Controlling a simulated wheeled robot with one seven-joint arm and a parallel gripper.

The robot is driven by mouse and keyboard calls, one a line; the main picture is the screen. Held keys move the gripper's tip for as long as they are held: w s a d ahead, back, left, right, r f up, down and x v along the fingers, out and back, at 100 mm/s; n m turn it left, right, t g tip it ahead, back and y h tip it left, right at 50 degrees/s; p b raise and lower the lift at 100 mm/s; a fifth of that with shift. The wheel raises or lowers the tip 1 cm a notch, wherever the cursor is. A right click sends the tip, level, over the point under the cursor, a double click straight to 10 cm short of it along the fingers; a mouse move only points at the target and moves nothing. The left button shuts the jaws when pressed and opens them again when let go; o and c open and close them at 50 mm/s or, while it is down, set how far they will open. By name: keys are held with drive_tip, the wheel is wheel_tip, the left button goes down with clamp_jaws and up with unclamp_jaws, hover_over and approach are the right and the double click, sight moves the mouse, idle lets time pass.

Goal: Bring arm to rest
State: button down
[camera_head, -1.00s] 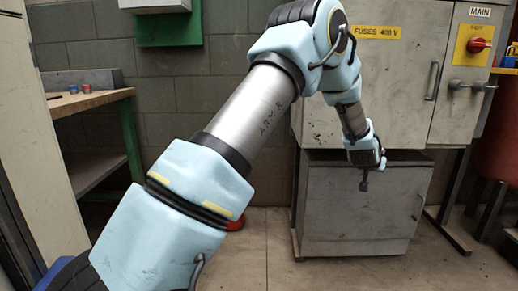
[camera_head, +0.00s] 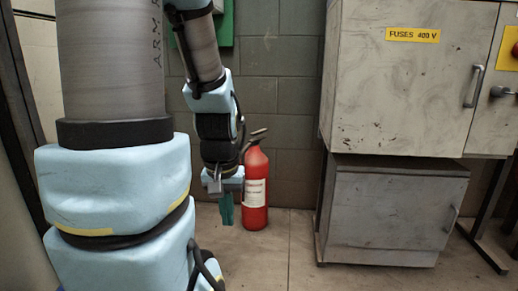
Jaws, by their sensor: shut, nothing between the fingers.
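My arm (camera_head: 115,185) fills the left of the view, with light blue covers and a grey metal tube. Its upper part runs out of the top of the frame, and the forearm (camera_head: 203,48) hangs down to the right of it. My gripper (camera_head: 226,212) points down at the forearm's lower end, with narrow greenish fingers. It is shut and empty. In the picture it lies just left of the fire extinguisher, with no contact that I can make out.
A red fire extinguisher (camera_head: 255,190) stands on the floor by the block wall (camera_head: 284,110). A grey fuse cabinet (camera_head: 400,95) and a lower metal cabinet (camera_head: 390,215) stand at the right. The floor (camera_head: 290,245) in front of them is clear.

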wheel_tip(320, 180, up, 38)
drive_tip(key=p, duration=3.6)
drive_tip(key=shift+w+d+p, duration=0.2)
drive_tip(key=shift+w+p, duration=0.15)
drive_tip(key=shift+p, duration=0.05)
